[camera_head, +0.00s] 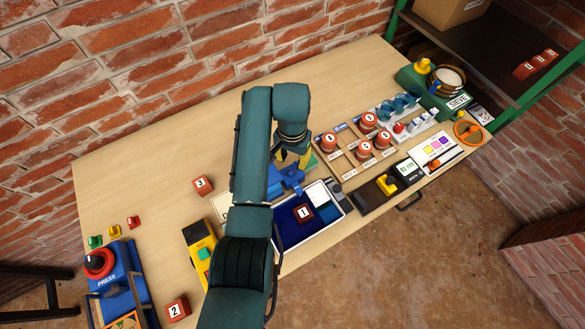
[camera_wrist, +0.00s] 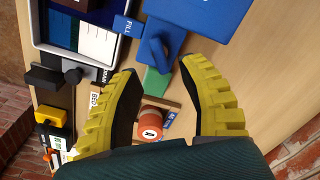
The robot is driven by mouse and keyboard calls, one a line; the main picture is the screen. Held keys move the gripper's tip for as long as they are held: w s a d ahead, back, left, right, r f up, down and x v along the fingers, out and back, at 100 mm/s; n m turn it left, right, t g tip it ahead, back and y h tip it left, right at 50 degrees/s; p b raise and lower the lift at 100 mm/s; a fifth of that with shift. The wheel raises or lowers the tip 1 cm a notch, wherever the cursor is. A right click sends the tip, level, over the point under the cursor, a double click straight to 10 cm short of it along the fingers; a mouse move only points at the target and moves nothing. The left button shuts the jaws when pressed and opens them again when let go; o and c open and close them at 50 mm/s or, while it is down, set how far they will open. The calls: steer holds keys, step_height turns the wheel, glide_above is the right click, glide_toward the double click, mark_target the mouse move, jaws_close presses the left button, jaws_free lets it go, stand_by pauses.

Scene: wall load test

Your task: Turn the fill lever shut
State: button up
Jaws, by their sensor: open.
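The lever's lower end lies at the gap between the fingertips. I cannot tell whether a finger touches it. In the head view the blue block (camera_head: 291,180) stands behind the tray, partly hidden by my arm, and my gripper (camera_head: 300,160) is just above and right of it. The lever itself is hard to make out there.
A white-rimmed tray (camera_head: 343,204) with a blue inside holds a red block marked 1 (camera_head: 304,212). A black drain lever (camera_wrist: 71,76) sits beside the tray. Several red weights (camera_head: 363,150) stand in a wooden rack to the right. The table's back left is clear.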

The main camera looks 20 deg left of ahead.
mark_target(293, 168)
step_height(293, 168, down, 6)
steer(key=shift+r+b, duration=0.2)
steer(key=shift+b, duration=0.35)
jaws_close()
